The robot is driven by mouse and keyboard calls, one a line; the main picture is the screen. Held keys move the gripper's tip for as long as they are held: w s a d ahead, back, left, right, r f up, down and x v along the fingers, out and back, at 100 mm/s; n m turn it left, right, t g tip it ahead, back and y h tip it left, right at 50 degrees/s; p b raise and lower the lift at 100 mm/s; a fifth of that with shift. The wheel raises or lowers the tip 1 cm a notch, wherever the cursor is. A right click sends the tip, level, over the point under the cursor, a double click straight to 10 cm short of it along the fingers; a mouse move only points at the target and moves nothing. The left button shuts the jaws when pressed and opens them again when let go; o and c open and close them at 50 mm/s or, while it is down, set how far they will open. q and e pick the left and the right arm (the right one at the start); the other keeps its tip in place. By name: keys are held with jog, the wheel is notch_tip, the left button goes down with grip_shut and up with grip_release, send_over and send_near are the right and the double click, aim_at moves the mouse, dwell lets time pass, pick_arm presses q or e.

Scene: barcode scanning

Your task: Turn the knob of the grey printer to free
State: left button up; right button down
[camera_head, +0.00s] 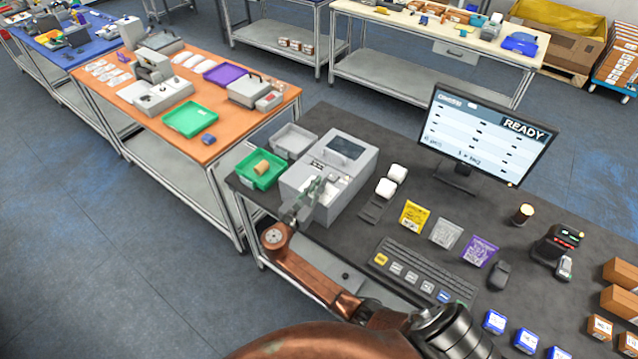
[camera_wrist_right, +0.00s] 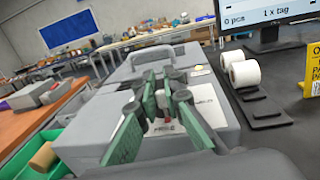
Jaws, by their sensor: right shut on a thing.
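The grey printer (camera_head: 352,152) stands on the dark table with a small dark screen on its top. It also fills the middle of the right wrist view (camera_wrist_right: 97,106). My right gripper (camera_head: 318,187) reaches over the printer's near end. In the right wrist view its green fingers (camera_wrist_right: 161,84) are close together at the printer's top, shut on the knob. The knob itself is mostly hidden by the fingers, so its setting cannot be read. A small white label with dark lettering (camera_wrist_right: 163,128) shows between the finger links. My left gripper is not in view.
A green tray (camera_head: 245,180) with a brown roll and a grey tray (camera_head: 293,140) stand left of the printer. White rolls (camera_head: 386,187), code cards, a keyboard (camera_head: 420,277) and a monitor (camera_head: 488,135) are to its right. An orange table (camera_head: 225,125) is beyond the left edge.

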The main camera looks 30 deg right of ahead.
jog(key=shift+m+g+h, duration=0.4)
jog(key=shift+m+g, duration=0.2)
jog(key=shift+g, duration=0.3)
jog(key=c, duration=2.1)
grip_release()
jog(key=shift+o, duration=0.3)
jog(key=shift+a, duration=0.1)
jog(key=v, duration=1.1)
jog(key=shift+a, duration=0.45)
